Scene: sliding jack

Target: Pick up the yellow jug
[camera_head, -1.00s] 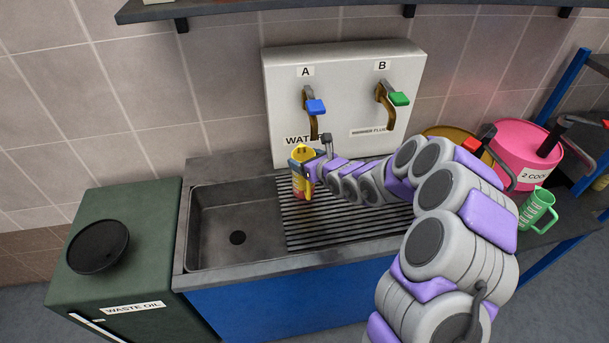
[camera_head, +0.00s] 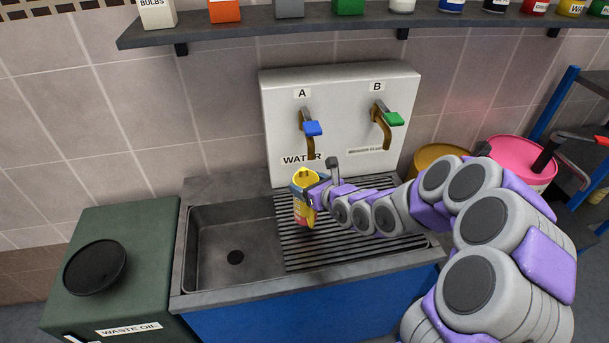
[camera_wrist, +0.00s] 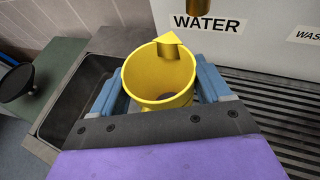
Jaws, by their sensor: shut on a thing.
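The yellow jug (camera_head: 305,209) is upright at the left end of the ribbed drainboard, in front of the tap panel. My gripper (camera_head: 307,188) is shut on it, coming from the right. In the wrist view the jug (camera_wrist: 158,72) shows its open top and spout, with the blue fingers of my gripper (camera_wrist: 160,90) on both sides of it.
Tap A with a blue handle (camera_head: 312,128) is just above the jug, and tap B with a green handle (camera_head: 393,119) is to its right. The sink basin (camera_head: 225,255) is to the left, beside the green waste oil bin (camera_head: 130,260). A shelf (camera_head: 330,22) hangs above.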

